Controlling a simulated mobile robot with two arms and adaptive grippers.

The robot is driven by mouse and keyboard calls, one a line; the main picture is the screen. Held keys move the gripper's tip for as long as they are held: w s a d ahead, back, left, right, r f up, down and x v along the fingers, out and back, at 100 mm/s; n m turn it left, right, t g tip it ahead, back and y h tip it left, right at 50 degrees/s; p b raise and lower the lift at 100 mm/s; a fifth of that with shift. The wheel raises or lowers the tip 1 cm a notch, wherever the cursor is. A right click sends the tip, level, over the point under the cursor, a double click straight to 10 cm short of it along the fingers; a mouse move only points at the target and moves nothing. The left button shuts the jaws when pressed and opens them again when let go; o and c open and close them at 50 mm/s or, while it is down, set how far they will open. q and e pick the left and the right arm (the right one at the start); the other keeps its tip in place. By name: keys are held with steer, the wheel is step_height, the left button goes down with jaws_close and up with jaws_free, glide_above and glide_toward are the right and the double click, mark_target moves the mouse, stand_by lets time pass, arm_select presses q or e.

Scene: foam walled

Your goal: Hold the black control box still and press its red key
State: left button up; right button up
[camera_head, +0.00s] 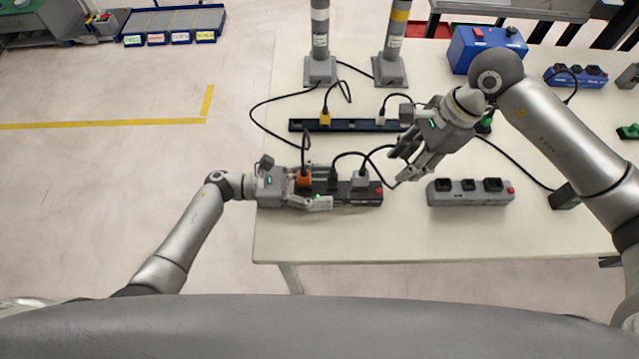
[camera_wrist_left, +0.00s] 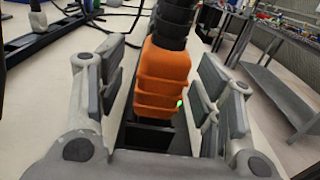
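The black control box (camera_head: 345,193) lies along the table's left front part, with an orange plug (camera_head: 304,179) and other plugs in its top. Its red key (camera_head: 379,191) is at its right end, uncovered. My left gripper (camera_head: 318,199) is around the box's left part, fingers along its near and far sides. In the left wrist view the orange plug (camera_wrist_left: 162,80) stands between the two fingers, and gaps show between the finger pads and the box (camera_wrist_left: 150,138). My right gripper (camera_head: 398,166) is open and empty, above the table, behind and right of the red key.
A grey box (camera_head: 470,196) with a red key stands to the right. A dark blue strip (camera_head: 350,126) with plugs lies behind. Two grey posts (camera_head: 320,45) and a blue box (camera_head: 487,48) are further back. Black cables cross the table. The front edge strip is clear.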

arm_select(q)
steer(key=c, duration=0.9)
steer(key=shift+o, duration=0.2)
arm_select(e)
jaws_close()
stand_by(0.4)
